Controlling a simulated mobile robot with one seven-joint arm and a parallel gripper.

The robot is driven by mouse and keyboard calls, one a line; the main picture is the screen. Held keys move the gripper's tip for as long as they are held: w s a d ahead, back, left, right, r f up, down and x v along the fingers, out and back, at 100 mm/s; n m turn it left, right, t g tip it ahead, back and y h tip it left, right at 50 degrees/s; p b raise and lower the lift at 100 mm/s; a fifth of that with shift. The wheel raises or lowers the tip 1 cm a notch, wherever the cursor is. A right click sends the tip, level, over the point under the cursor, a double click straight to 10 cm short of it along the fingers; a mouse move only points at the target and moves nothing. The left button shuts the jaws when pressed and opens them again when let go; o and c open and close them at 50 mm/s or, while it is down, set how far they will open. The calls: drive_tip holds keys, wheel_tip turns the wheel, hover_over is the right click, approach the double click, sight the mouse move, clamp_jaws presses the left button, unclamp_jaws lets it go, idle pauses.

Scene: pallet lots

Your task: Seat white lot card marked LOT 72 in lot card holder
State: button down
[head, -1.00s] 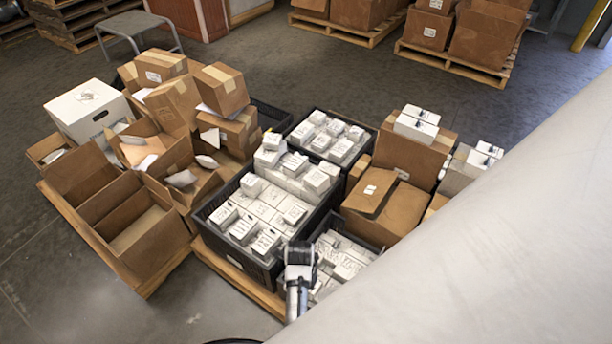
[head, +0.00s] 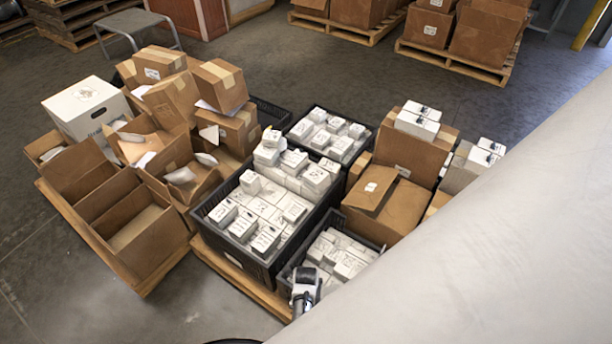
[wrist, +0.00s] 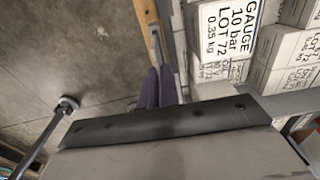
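My gripper (head: 303,300) is low at the front edge of the small front black crate in the head view. In the wrist view two dark purplish fingers (wrist: 158,88) lie close together past a grey plate; whether they hold something thin is not clear. A white face printed GAUGE 10 bar LOT 72 0.35 kg (wrist: 238,28) is to the right of the fingers; it looks like a box in the crate. I cannot pick out a separate lot card or the lot card holder in either view.
The front crate (head: 284,272) holds several white boxes, and a larger black crate (head: 232,254) stands to its left. Open brown cartons (head: 142,232) stand on the left pallet. Bare floor lies in front.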

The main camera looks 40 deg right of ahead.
drive_tip(key=shift+f+b, duration=0.35)
drive_tip(key=shift+f, duration=1.6)
drive_tip(key=shift+f, duration=0.1)
drive_tip(key=c, duration=1.6)
unclamp_jaws()
drive_tip(key=shift+c, duration=0.2)
wheel_tip(320, 180, up, 12)
drive_tip(key=shift+r+p, duration=0.15)
drive_tip(key=shift+p, duration=0.85)
